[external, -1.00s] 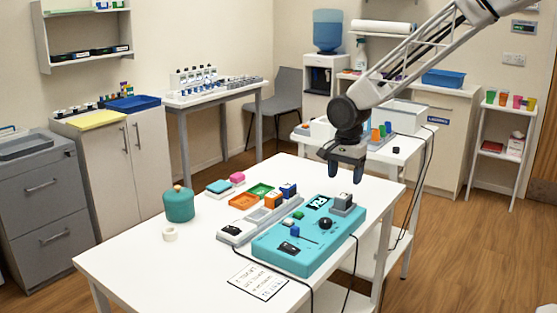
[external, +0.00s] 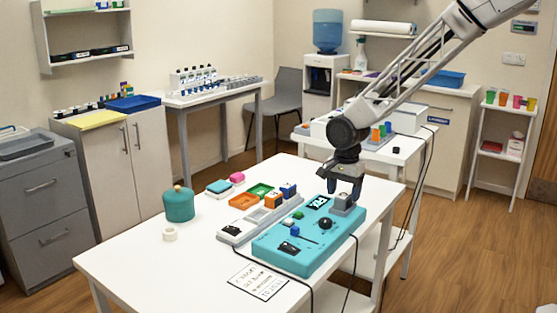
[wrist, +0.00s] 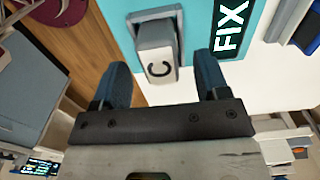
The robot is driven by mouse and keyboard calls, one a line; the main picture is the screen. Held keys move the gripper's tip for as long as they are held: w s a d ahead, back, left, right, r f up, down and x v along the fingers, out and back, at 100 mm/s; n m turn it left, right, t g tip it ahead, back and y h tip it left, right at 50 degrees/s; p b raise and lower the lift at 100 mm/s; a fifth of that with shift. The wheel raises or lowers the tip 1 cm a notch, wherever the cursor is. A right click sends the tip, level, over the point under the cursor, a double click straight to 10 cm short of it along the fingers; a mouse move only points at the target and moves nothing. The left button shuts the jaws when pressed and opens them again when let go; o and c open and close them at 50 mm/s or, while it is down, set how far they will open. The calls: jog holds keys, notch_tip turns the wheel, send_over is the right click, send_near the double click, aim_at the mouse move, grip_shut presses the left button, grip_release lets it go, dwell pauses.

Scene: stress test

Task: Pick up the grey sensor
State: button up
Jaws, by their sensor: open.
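The grey sensor (external: 342,204) is a small light grey block in a darker grey holder at the back right corner of the teal board (external: 268,253). In the wrist view the sensor (wrist: 155,42) shows a face marked "C". My gripper (external: 344,190) is open and points down just above the sensor. In the wrist view its two dark blue fingers (wrist: 161,65) stand apart, one on each side of the sensor in the picture. I cannot tell if the fingertips reach down beside it. Nothing is held.
The teal board also carries a "FIX" label (wrist: 231,28), a black knob (external: 325,223) and a small blue block (external: 294,231). A grey tray with orange and blue blocks (external: 273,200) lies to its left. A teal pot (external: 179,204) stands farther left.

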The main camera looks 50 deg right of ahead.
jog(key=shift+f, duration=0.9)
jog(key=c, duration=1.1)
jog(key=shift+r, duration=0.15)
jog(key=shift+r, duration=1.4)
jog(key=shift+s+r, duration=0.2)
jog(key=shift+r, duration=0.05)
jog(key=s, duration=0.5)
jog(key=s+r, duration=0.1)
jog(key=s, duration=0.9)
jog(key=shift+s+a+r, duration=0.2)
jog(key=shift+s+a, duration=0.1)
jog(key=shift+a, duration=0.05)
